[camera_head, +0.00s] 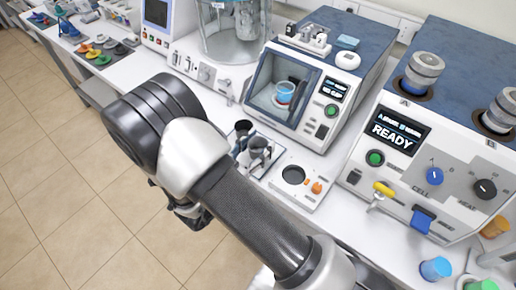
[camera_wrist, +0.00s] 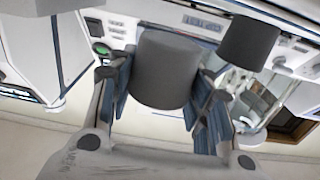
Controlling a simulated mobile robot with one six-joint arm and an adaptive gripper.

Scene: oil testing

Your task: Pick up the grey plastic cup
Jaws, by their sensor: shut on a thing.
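In the wrist view a plain grey cup (camera_wrist: 163,72) stands between the two fingers of my gripper (camera_wrist: 162,98). The fingers have blue-grey pads, one on each side of the cup, and are shut on it. A second grey cup (camera_wrist: 248,42) is to the right, outside the fingers. In the head view small dark grey shapes (camera_head: 258,150) show at a tray just past my arm; I cannot tell which of them is the held cup. My arm hides most of the gripper there. Whether the cup is clear of its support is not visible.
A tester with an open chamber holds a blue and red cup (camera_head: 284,92). A white block with a round dark hole (camera_head: 293,175) sits in front of it. A machine reading READY (camera_head: 397,135) is at right, with a blue cup (camera_head: 436,268) by it. A glass vessel (camera_head: 232,30) stands behind.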

